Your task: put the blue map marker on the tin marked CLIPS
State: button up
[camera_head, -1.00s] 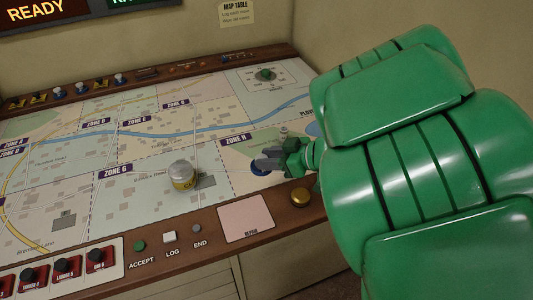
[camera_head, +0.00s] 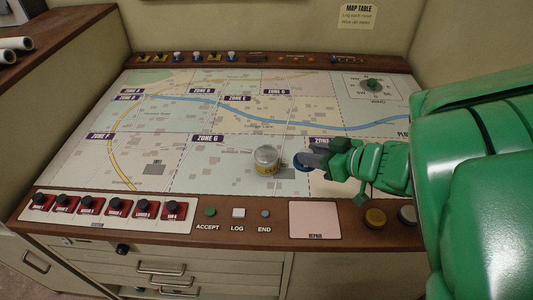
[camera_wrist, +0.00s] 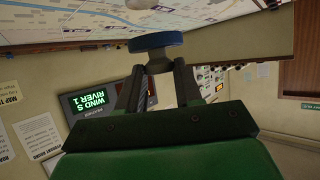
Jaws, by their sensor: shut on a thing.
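The blue map marker (camera_head: 300,163) is a round blue disc held at the tips of my gripper (camera_head: 312,160). It also shows in the wrist view (camera_wrist: 155,41), between the two dark fingers, which are shut on it. The tin (camera_head: 266,160) has a pale silver top and a yellow label, only partly legible. It stands upright on the map, just left of the marker, with a small gap between them in the picture. The marker's height over the map is hard to tell. A pale round thing at the top edge of the wrist view may be the tin.
The map table (camera_head: 200,180) is mostly bare around the tin. A green knob (camera_head: 373,85) sits on the dial at the back right. Red switches (camera_head: 115,208), small buttons and a pink REPAIR pad (camera_head: 315,219) line the front edge. Brass (camera_head: 375,218) and grey knobs stand front right.

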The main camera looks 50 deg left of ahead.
jog(key=s+a+r, duration=0.3)
jog(key=s+a, duration=0.1)
jog(key=s, duration=0.1)
send_over(271, 157)
jog(key=d, duration=0.1)
jog(key=shift+g, duration=0.3)
jog(key=f, duration=0.8)
jog(key=shift+s+d, duration=0.1)
jog(key=shift+s, duration=0.25)
jog(key=shift+w+a+f, duration=0.25)
jog(key=shift+a+f, duration=0.1)
jog(key=shift+f, duration=0.25)
jog(key=shift+w+a+f, duration=0.2)
jog(key=shift+a+f, duration=0.1)
jog(key=shift+f, duration=1.6)
jog(key=shift+f, duration=0.15)
jog(key=o, duration=1)
jog(key=shift+o, duration=0.2)
